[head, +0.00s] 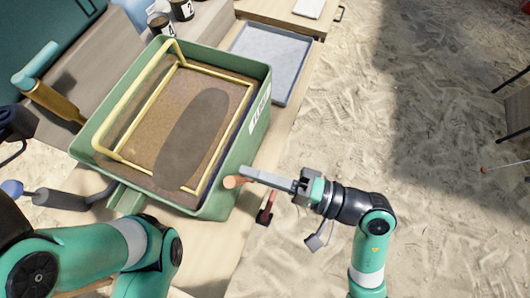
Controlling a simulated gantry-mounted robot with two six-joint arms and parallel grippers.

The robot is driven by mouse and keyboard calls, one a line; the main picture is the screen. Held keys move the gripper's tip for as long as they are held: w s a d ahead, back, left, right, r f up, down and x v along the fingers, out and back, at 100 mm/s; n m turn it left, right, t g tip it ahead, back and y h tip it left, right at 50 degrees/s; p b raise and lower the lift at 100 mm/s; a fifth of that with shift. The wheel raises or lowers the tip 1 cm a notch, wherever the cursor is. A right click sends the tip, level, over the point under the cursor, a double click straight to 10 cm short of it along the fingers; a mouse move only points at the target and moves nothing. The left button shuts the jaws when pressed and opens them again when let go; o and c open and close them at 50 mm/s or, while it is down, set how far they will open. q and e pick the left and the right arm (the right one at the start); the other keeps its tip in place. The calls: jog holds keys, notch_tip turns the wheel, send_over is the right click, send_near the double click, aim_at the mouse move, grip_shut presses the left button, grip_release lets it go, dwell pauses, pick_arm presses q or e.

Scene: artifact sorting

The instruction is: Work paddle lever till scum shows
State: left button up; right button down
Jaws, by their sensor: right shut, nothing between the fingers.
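A green tank (264,92) with a labelled side holds brown liquid or sediment (150,135) with a darker oval patch (190,140). A yellow frame (140,88) sits in the tank. A short wooden handle end (232,182), perhaps part of the paddle lever, shows at the tank's right side. My right gripper (246,173) is shut and empty, its fingertips beside that handle; I cannot tell if they touch. A red lever-like part (267,208) on a dark base stands below the fingers. I cannot make out scum clearly.
A grey tray (268,60) lies behind the tank on the wooden bench. Small numbered jars (160,24) stand at the back. A grey pipe-like part (62,198) is left of the tank. Open sandy ground lies to the right.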

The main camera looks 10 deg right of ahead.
jog(key=shift+s+a+f, duration=0.2)
jog(key=shift+s+a, duration=0.25)
jog(key=shift+s, duration=0.35)
dwell(0.4)
jog(key=shift+w+d+r, duration=0.25)
jog(key=shift+w, duration=0.05)
jog(key=s+d+r+p, duration=0.1)
jog(key=s+d, duration=0.1)
jog(key=d, duration=0.9)
jog(key=shift+s+r+p, duration=0.15)
jog(key=shift+s+p, duration=0.2)
jog(key=shift+a, duration=0.1)
